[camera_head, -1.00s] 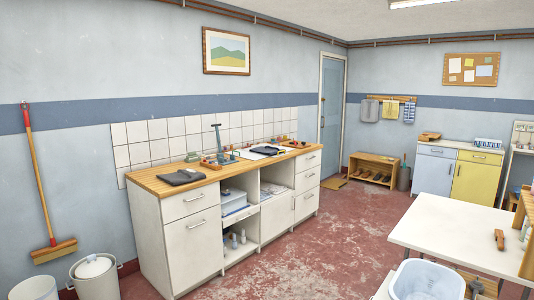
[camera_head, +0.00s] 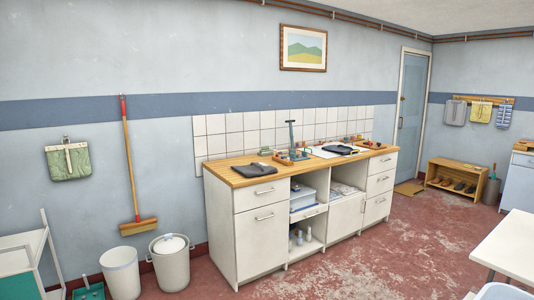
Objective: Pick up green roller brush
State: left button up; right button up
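I cannot make out the green roller brush for certain in the head view. A small greenish item (camera_head: 266,151) sits at the back of the wooden counter (camera_head: 239,175), near the tiles, but it is too small to identify. A green object (camera_head: 90,292) lies low at the bottom left, beside the white bin, and is cut by the picture's edge. Neither of my grippers is in view.
The white cabinet (camera_head: 262,240) under the counter stands against the left wall. A white table (camera_head: 510,247) is at the right. Red floor between is clear.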

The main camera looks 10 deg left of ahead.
aim_at(265, 149)
jog(key=i+l+z, duration=0.1)
jog(key=i+z, duration=0.4)
jog(key=i, duration=2.95)
